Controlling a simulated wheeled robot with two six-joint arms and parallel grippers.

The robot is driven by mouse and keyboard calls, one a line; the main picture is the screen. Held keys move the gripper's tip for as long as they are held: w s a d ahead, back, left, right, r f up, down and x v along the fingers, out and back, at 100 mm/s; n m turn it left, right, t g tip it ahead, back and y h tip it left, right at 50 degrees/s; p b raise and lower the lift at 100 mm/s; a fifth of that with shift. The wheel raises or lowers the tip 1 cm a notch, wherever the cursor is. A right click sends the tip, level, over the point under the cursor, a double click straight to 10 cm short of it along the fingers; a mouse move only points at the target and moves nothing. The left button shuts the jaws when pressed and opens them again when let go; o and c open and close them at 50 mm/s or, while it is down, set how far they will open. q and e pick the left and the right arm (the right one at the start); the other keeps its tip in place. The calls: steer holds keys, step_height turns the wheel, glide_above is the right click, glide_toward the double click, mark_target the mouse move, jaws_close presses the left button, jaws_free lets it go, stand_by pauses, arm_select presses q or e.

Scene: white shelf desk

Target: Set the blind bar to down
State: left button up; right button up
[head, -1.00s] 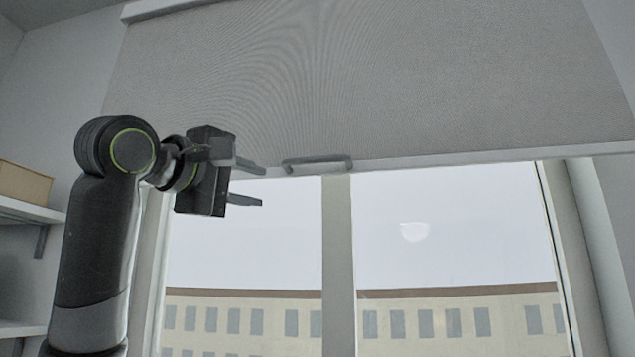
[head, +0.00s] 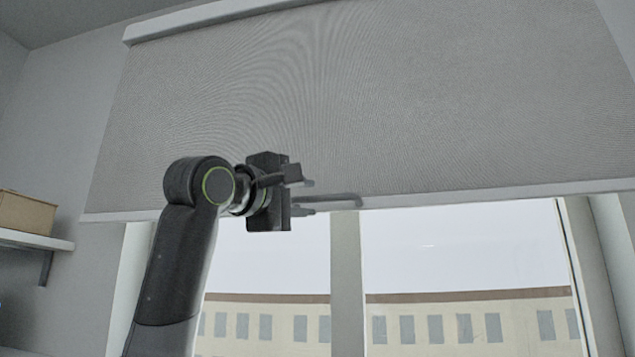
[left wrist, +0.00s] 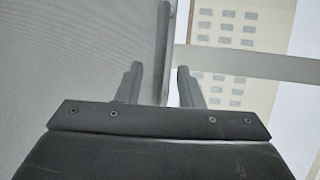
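The grey roller blind (head: 450,100) hangs over the upper part of the window, with a pale bar (head: 480,194) along its lower edge. A grey handle (head: 342,198) sits on the bar near the window's middle post. My left gripper (head: 309,197) is open at the handle's left end, its fingers pointing right. In the left wrist view, the open fingers (left wrist: 160,72) stand either side of the line of the dark handle (left wrist: 162,40). A gap shows between them; I cannot tell whether they touch the handle. My right gripper is not in view.
The window's middle post (head: 347,280) and glass lie below the blind, with a building outside. A wall shelf (head: 30,239) with a cardboard box (head: 25,213) is at the left. The space right of the handle is clear.

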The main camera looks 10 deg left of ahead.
mark_target(316, 199)
arm_select(q)
steer(key=shift+p+x, duration=1.05)
steer(key=shift+x, duration=1.25)
jaws_close()
